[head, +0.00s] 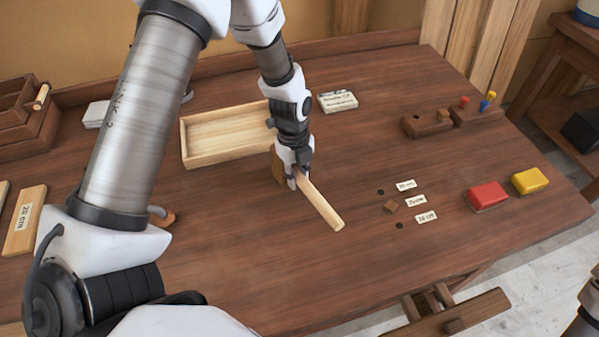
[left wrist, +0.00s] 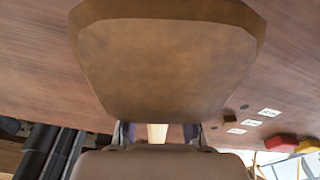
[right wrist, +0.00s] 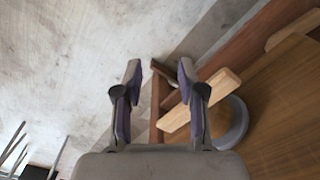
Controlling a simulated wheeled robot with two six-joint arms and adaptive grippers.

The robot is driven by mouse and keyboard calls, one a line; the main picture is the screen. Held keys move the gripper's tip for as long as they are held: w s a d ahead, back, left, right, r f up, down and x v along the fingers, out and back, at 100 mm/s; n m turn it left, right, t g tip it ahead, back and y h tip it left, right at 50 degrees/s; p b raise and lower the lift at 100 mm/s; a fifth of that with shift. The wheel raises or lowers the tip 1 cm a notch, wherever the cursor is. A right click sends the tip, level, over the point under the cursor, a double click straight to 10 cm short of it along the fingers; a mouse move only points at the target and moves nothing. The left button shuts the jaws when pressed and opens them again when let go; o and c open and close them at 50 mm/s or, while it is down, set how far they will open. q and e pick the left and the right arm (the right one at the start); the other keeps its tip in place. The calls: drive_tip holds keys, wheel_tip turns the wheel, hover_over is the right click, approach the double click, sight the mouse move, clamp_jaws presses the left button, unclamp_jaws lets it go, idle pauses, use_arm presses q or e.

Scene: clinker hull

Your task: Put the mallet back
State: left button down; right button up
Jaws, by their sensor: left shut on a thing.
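The mallet has a pale wooden handle (head: 322,206) pointing toward the front right in the head view. Its brown wooden head (head: 278,167) is partly hidden behind my left gripper (head: 297,178). My left gripper is shut on the handle close to the head. In the left wrist view the mallet head (left wrist: 165,60) fills the upper middle, with a bit of handle between the fingers (left wrist: 157,134). I cannot tell whether the mallet touches the bench. My right gripper (right wrist: 159,75) is open and empty, over the floor beside wooden furniture.
A shallow pale tray (head: 184,145) stands behind the mallet. A white labelled box (head: 338,101) and peg blocks (head: 427,124) are farther back. Holes with white labels (head: 416,201), a red block (head: 487,195) and a yellow block (head: 530,181) lie right. The bench front (head: 270,270) is clear.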

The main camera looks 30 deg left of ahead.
use_arm(q)
drive_tip(key=shift+s+a+r, duration=0.2)
drive_tip(key=shift+s+a, duration=0.1)
drive_tip(key=shift+s, duration=0.15)
drive_tip(key=shift+w+d+f, duration=0.1)
drive_tip(key=shift+w+f, duration=0.2)
drive_tip(key=shift+s+f, duration=0.1)
drive_tip(key=shift+s, duration=0.05)
use_arm(e)
drive_tip(key=shift+s+a+f, duration=0.2)
drive_tip(key=shift+s+a, duration=0.05)
drive_tip(key=shift+s, duration=0.05)
use_arm(q)
drive_tip(key=shift+f+b, duration=0.15)
drive_tip(key=shift+b, duration=0.2)
use_arm(e)
drive_tip(key=shift+f, duration=0.15)
use_arm(q)
drive_tip(key=c, duration=0.9)
unclamp_jaws()
drive_tip(key=shift+c, duration=0.2)
wheel_tip(320, 180, up, 8)
drive_tip(key=p, duration=0.6)
use_arm(e)
wheel_tip(320, 180, up, 6)
drive_tip(key=shift+f, duration=0.1)
